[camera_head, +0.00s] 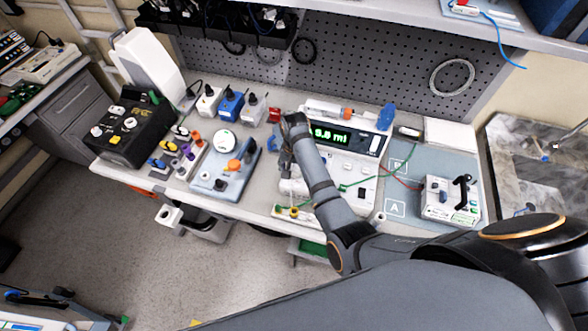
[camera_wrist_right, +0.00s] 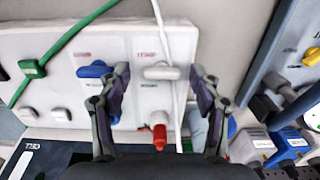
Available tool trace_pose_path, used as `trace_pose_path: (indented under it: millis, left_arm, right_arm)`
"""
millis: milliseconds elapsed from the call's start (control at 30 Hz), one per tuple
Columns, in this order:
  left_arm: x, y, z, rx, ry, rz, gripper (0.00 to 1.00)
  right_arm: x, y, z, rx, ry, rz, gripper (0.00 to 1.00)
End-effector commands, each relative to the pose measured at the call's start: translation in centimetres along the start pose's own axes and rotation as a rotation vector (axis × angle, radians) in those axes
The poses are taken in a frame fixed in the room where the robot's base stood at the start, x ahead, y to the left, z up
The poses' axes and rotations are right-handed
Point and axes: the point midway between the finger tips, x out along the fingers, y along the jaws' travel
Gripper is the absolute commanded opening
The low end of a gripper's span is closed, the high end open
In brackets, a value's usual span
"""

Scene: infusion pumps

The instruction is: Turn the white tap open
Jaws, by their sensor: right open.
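The white tap (camera_wrist_right: 160,73) shows in the right wrist view as a pale handle lying crosswise on the white pump panel (camera_wrist_right: 215,25). My right gripper (camera_wrist_right: 159,78) is open, with one finger on each side of the white tap. I cannot tell whether either finger touches it. A blue tap (camera_wrist_right: 95,69) sits just left of the left finger. In the head view my right arm reaches over the workbench and its gripper (camera_head: 284,150) is at the left end of the pump (camera_head: 345,138), whose green display is lit. There the arm hides the white tap. My left gripper is not in view.
A white tube (camera_wrist_right: 166,30) runs past the white tap, and a red-tipped connector (camera_wrist_right: 159,132) lies below it. A green tube (camera_wrist_right: 75,32) crosses the panel. A grey-blue device (camera_head: 223,168) with an orange knob stands left of the gripper.

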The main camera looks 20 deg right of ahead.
Motion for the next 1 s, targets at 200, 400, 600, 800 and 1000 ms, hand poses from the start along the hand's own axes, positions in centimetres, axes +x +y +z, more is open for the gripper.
trace_pose_path:
  millis: [200,400,600,800,1000]
  left_arm:
    - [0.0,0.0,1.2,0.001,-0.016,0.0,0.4]
    - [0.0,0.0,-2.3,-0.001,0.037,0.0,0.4]
    - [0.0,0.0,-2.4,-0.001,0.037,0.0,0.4]
    - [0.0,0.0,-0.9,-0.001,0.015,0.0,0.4]
    - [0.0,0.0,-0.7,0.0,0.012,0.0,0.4]
  right_arm:
    - [0.0,0.0,0.0,0.0,0.0,0.0,0.38]
    - [-0.1,0.0,-0.1,0.0,0.001,0.0,0.11]
    - [-0.1,0.0,-0.1,-0.012,0.001,0.0,0.1]
    - [-0.1,0.0,-0.1,-0.082,0.002,0.0,0.1]
    - [-0.1,0.0,-0.1,-0.227,0.002,0.0,0.1]
